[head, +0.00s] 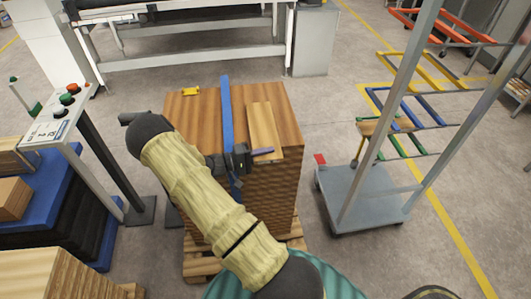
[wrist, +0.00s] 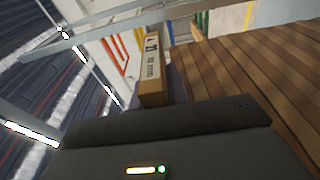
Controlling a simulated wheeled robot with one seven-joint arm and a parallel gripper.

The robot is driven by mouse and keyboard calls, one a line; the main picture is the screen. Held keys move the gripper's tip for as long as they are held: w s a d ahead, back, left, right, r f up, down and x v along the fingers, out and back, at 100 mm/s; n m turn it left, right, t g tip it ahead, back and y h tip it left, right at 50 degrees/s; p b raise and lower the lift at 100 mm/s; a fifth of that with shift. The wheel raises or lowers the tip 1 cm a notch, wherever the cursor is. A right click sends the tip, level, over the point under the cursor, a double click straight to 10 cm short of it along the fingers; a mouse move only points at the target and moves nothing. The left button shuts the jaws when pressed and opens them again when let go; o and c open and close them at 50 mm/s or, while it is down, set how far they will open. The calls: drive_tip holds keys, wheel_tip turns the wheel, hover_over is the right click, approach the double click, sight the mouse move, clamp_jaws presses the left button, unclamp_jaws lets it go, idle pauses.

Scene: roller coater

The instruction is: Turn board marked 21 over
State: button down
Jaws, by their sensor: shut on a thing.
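A pale wooden board (head: 264,128) is at the right side of the top of a tall stack of boards (head: 270,205) in the head view. In the wrist view, the board (wrist: 153,72) shows a narrow face with a white printed label; its marking looks like 21 but is small and tilted. My gripper (head: 260,152) is at the near end of this board and shut on it. One purple finger shows beside the board in the wrist view. I cannot tell whether the board touches the stack. Its underside is hidden.
A blue strip (head: 227,115) crosses the stack top, left of the board. A small yellow piece (head: 191,91) lies at the back left. The stack stands on a pallet (head: 195,267). A rack trolley (head: 365,195) stands right, a button panel (head: 60,112) left, a machine (head: 190,50) behind.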

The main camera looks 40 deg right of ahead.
drive_tip(key=shift+f, duration=0.1)
drive_tip(key=c, duration=1.3)
unclamp_jaws()
drive_tip(key=shift+a, duration=0.1)
drive_tip(key=b+v, duration=0.3)
drive_tip(key=v, duration=1.4)
drive_tip(key=shift+w+a, duration=0.1)
